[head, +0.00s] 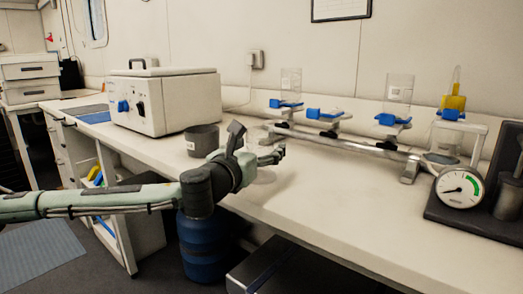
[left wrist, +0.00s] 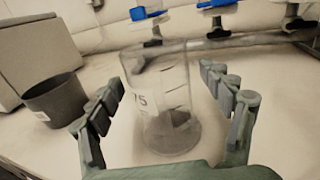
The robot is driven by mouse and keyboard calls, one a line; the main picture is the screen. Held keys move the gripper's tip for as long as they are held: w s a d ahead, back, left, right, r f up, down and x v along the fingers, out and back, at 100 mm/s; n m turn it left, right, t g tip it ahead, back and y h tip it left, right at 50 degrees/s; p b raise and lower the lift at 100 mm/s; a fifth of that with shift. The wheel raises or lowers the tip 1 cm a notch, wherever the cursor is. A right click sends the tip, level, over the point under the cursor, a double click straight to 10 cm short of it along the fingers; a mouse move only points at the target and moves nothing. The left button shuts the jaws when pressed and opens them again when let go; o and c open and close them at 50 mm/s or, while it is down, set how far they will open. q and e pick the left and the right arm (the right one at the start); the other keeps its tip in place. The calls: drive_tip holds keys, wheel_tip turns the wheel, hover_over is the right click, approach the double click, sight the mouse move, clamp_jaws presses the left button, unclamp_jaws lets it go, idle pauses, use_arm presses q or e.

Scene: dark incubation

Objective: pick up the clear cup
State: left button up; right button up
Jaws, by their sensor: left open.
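The clear cup (left wrist: 160,105) stands upright on the bench between the open fingers of my left gripper (left wrist: 167,112) in the left wrist view. It is transparent, with dark graduation marks on its side. Gaps show between the cup and the fingers on both sides, so I see no grip on it. In the head view my left gripper (head: 262,147) reaches over the bench, and the cup is mostly hidden there by the gripper and arm. My right gripper is in neither view.
A dark grey pot (head: 203,138) stands just left of the gripper. A white box-shaped machine (head: 165,100) is behind it. A metal rail (head: 345,145) with blue clamps and clear vessels runs along the back. A gauge (head: 460,188) is at right. The front middle bench is clear.

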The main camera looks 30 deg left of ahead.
use_arm(q)
drive_tip(key=shift+s, duration=0.1)
drive_tip(key=shift+c, duration=0.4)
drive_tip(key=shift+d, duration=0.1)
drive_tip(key=shift+c, duration=1.1)
drive_tip(key=c, duration=1)
drive_tip(key=shift+r, duration=0.1)
